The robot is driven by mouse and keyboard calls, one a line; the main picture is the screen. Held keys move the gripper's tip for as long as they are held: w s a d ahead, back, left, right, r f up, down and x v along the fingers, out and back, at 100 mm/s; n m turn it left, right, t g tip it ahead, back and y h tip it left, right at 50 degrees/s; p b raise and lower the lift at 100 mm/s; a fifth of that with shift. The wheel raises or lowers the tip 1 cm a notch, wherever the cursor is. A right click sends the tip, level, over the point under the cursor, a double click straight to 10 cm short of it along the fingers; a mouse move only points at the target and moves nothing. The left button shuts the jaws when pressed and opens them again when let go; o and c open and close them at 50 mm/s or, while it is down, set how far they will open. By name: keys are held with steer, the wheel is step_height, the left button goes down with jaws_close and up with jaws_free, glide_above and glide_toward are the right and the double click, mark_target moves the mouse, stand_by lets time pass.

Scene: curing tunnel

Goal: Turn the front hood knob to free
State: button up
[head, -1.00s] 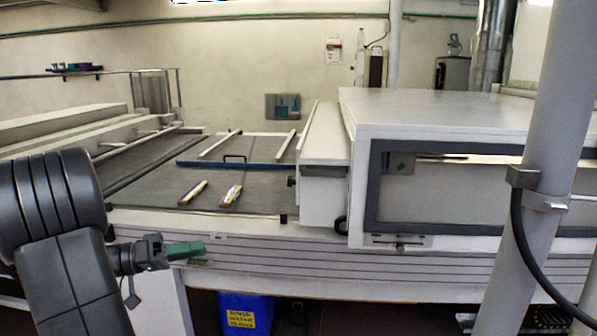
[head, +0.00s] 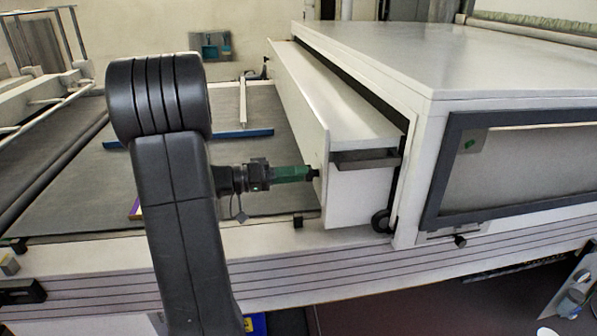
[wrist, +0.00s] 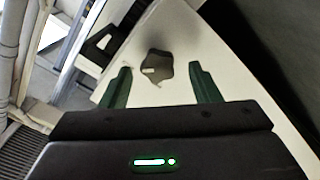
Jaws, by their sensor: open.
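The front hood knob (wrist: 160,64) is a dark, lobed knob on the white hood panel in the wrist view, with a small pale mark on its left part. In the head view it is a small dark shape (head: 315,172) at the panel's left face. My gripper (head: 304,173) points right at it, close to the panel. In the wrist view its two green fingers are apart, one on each side of the knob, with visible gaps. Whether the fingertips reach beside the knob or stop short of it, I cannot tell. The knob's turn position is unclear.
The white hood (head: 362,195) stands beside the large white tunnel housing (head: 480,62) with a grey-framed window. A grey belt (head: 75,205) with a blue bar (head: 188,139) lies left of it. A dark bracket (wrist: 102,45) is near the knob.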

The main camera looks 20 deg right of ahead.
steer(key=shift+s+d, duration=0.25)
steer(key=shift+d, duration=0.35)
steer(key=c, duration=1)
